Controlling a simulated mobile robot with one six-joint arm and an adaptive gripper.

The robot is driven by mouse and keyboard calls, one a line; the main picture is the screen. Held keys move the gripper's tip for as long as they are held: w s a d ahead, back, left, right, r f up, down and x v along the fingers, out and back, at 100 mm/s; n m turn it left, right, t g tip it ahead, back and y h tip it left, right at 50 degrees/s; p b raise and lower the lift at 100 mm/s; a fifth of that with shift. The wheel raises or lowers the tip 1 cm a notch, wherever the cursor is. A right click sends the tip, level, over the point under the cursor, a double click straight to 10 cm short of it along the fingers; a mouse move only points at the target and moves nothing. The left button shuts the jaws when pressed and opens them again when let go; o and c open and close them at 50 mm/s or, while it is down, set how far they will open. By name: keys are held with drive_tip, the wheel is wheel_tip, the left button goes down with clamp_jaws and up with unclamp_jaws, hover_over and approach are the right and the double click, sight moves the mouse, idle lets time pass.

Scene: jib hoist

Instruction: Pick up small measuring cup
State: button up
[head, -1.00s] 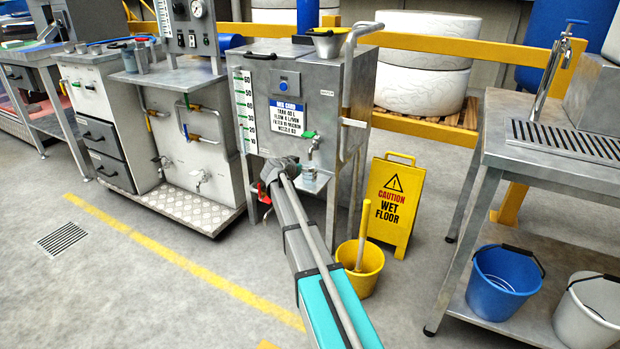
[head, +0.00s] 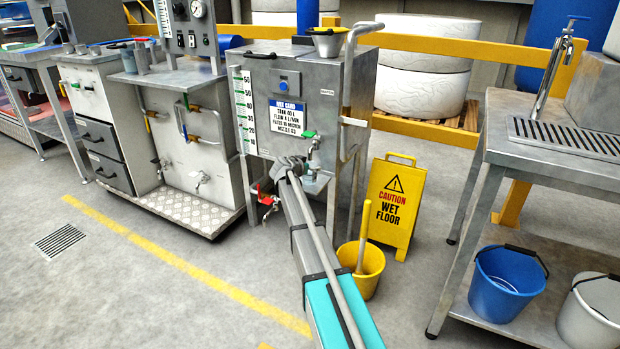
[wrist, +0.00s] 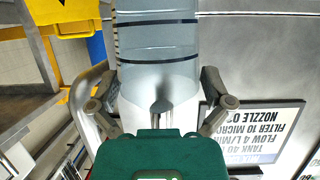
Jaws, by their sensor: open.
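A clear bluish cylinder with dark bands, which looks like the small measuring cup (wrist: 158,60), fills the upper middle of the wrist view. My gripper (wrist: 160,95) is open, with one finger on each side of the cylinder. I cannot tell whether either finger touches it. In the head view my gripper (head: 292,168) is at the front of the metal tank (head: 275,100), beside its tap (head: 313,152). Only a small pale part of the cup (head: 318,184) shows there, below the tap; my arm and gripper hide the rest.
A red-handled valve (head: 267,197) sits low on the tank, left of my gripper. A yellow bucket (head: 362,272) and a wet-floor sign (head: 392,205) stand to the right. A metal sink table (head: 520,150) is farther right. The floor at left is clear.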

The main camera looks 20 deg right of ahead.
idle(0.6)
drive_tip(key=shift+w, duration=0.1)
drive_tip(key=c, duration=1)
drive_tip(key=shift+o, duration=0.2)
drive_tip(key=shift+r+p, duration=0.45)
drive_tip(key=shift+p, duration=0.1)
drive_tip(key=shift+r+p, duration=0.3)
drive_tip(key=shift+r, duration=0.05)
drive_tip(key=s+a, duration=1)
drive_tip(key=a, duration=0.4)
drive_tip(key=shift+s+a, duration=0.15)
drive_tip(key=shift+s, duration=0.1)
drive_tip(key=shift+f, duration=0.1)
idle(0.6)
